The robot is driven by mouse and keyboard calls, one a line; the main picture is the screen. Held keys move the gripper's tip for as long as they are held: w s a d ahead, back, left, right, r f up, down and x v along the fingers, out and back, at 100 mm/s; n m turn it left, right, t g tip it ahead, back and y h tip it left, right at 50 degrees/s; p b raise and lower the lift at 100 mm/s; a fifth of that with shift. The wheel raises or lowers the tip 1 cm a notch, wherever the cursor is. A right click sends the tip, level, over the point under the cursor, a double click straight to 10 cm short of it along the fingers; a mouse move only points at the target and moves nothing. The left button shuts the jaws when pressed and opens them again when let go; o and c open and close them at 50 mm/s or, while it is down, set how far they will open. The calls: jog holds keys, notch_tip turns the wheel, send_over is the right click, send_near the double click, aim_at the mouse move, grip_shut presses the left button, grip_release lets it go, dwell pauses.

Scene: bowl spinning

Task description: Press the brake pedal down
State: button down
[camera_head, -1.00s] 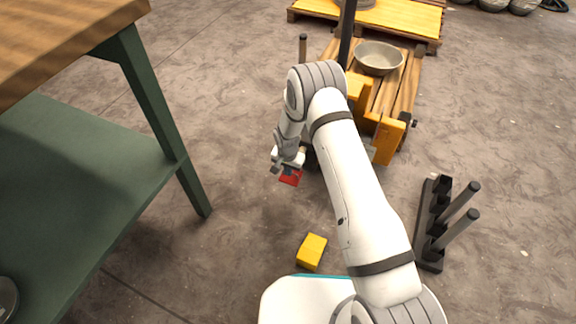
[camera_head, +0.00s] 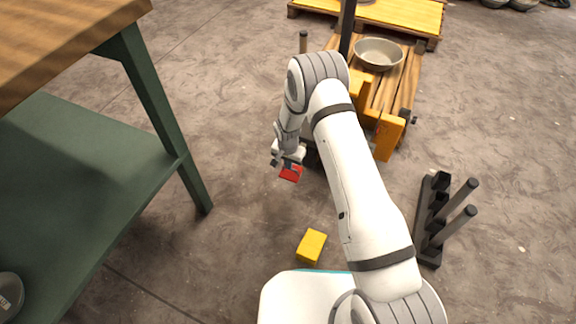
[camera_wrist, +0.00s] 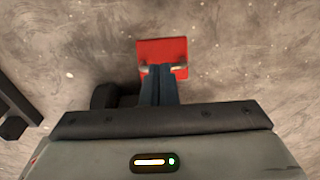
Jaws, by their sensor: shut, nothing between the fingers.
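The red pedal (camera_head: 291,173) shows just below my gripper (camera_head: 286,160) in the head view, at the near left side of the yellow-and-wood cart. In the wrist view the red pedal (camera_wrist: 162,48) is a flat red plate beyond my gripper's fingertips (camera_wrist: 161,70). My gripper is shut and empty, with its fingers together. The tips overlap the pedal's near edge in the wrist view; I cannot tell whether they touch it. My arm hides part of the cart behind the pedal.
The cart (camera_head: 388,138) carries a grey bowl (camera_head: 378,54). A yellow block (camera_head: 311,245) lies on the floor near my base. A black stand with rods (camera_head: 436,220) is at right. A green-legged table (camera_head: 150,100) stands at left. Bare floor lies between table and pedal.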

jog(key=s+a+r+p, duration=0.2)
jog(key=s+r+p, duration=0.1)
jog(key=s+r, duration=0.3)
notch_tip(320, 180, up, 3)
jog(key=shift+f, duration=0.1)
jog(key=shift+w, duration=0.1)
jog(key=s+d+r+n+p, duration=0.15)
jog(key=d+r+p, duration=0.3)
jog(key=r, duration=0.95)
jog(key=s+d+r+p, duration=0.2)
jog(key=d+r+p, duration=0.3)
jog(key=r, duration=0.8)
jog(key=s+d+r+p, duration=0.25)
jog(key=r+p, duration=0.35)
jog(key=r, duration=0.8)
jog(key=s+d+r+n+p, duration=0.1)
jog(key=s+d+r+p, duration=0.3)
jog(key=r, duration=0.9)
jog(key=s+d+r+n+t+p, duration=0.1)
jog(key=s+d+r+p, duration=0.4)
jog(key=s+r+p, duration=0.5)
jog(key=s+r, duration=0.3)
jog(key=s, duration=0.2)
jog(key=shift+s+d+r+t, duration=0.15)
jog(key=shift+d+t, duration=0.05)
jog(key=shift+t, duration=0.1)
jog(key=shift+n, duration=0.25)
